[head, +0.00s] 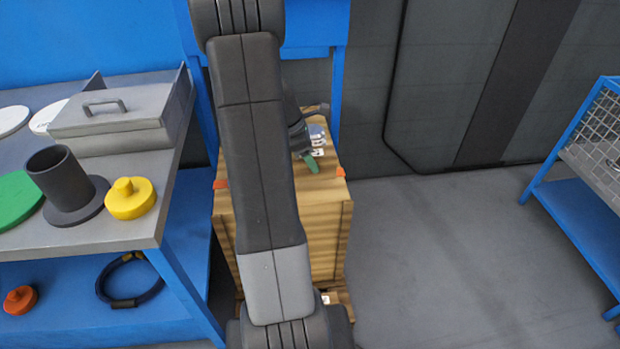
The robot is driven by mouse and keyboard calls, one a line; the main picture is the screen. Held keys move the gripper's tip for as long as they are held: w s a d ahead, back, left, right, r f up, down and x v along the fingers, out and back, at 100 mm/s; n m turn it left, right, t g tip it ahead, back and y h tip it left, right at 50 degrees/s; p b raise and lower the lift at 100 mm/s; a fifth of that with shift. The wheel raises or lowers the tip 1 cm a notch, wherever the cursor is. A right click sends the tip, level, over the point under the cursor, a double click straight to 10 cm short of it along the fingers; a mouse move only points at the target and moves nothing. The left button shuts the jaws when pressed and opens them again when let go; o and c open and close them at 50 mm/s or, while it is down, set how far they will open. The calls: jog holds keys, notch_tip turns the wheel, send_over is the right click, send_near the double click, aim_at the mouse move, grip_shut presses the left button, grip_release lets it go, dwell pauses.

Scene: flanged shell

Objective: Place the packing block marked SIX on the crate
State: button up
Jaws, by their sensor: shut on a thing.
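The crate (328,222) is a tan wooden box on the floor in the middle of the head view, with orange corner pieces and a white pictogram label (317,139) on its top. My arm hides its left and middle parts. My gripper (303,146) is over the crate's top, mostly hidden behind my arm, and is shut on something. A small green piece (312,164) shows at its end. It may be part of the packing block, but no SIX marking is readable. I cannot tell whether it touches the crate.
A grey-topped bench (110,232) on the left holds a grey lidded box (115,118), a dark flanged cylinder (65,182), a yellow knobbed disc (131,198) and a green disc (15,200). A blue mesh-sided rack (578,208) stands right. Floor between crate and rack is clear.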

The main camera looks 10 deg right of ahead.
aim_at(311, 172)
jog(key=shift+f+b, duration=0.55)
jog(key=shift+f, duration=2.3)
jog(key=shift+f, duration=0.15)
jog(key=o, duration=1.2)
jog(key=shift+o, duration=0.2)
jog(key=p+v, duration=0.2)
jog(key=v, duration=1)
